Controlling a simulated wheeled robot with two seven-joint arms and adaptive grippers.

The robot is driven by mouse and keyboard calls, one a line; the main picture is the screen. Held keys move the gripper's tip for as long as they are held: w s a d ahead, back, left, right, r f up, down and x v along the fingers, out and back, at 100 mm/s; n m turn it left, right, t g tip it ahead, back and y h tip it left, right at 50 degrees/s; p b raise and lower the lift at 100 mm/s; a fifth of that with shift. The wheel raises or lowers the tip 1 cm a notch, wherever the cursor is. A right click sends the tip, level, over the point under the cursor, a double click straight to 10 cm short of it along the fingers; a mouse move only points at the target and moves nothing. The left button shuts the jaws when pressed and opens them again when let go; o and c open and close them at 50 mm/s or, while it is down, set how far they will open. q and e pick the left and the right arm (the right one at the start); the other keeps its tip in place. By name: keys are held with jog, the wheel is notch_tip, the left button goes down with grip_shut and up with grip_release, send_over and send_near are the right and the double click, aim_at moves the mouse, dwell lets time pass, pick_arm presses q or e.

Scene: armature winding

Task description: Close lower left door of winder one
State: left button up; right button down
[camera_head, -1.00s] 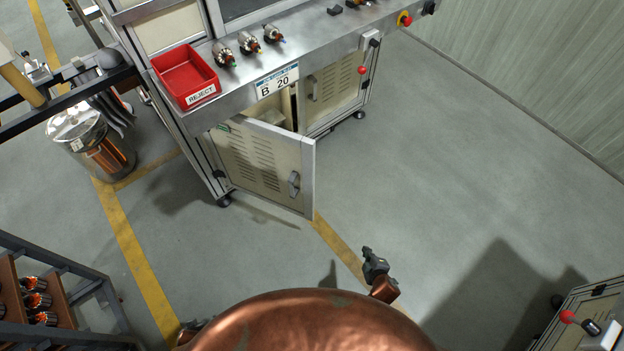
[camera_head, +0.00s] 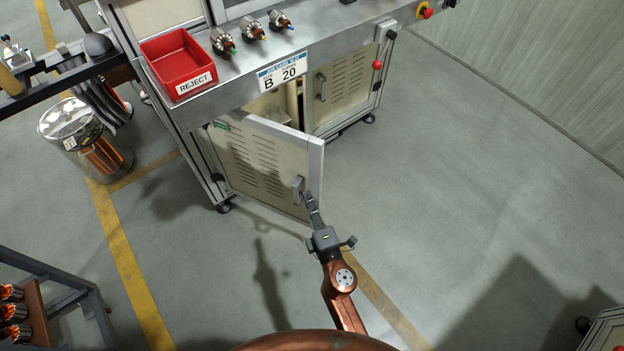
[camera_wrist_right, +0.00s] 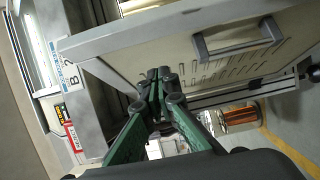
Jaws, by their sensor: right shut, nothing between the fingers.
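The lower left door (camera_head: 262,165) of the winder is a vented beige panel with a grey frame. It stands ajar, swung outward, with part of the cabinet inside showing behind it. Its grey handle (camera_head: 298,190) is near the free edge. My right gripper (camera_head: 309,203) is at the door's free lower corner, close to the handle; I cannot tell whether it touches. In the right wrist view the right gripper (camera_wrist_right: 157,75) is shut and empty, its tips in front of the door's edge, and the handle (camera_wrist_right: 238,38) is off to the right. My left gripper is not in view.
The lower right door (camera_head: 342,88) beside it is closed. A red reject bin (camera_head: 178,62) and several armatures sit on the winder's ledge.

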aim_at(306, 170)
jog(key=w, duration=0.7)
jog(key=shift+w+d, duration=0.1)
jog(key=shift+d, duration=0.15)
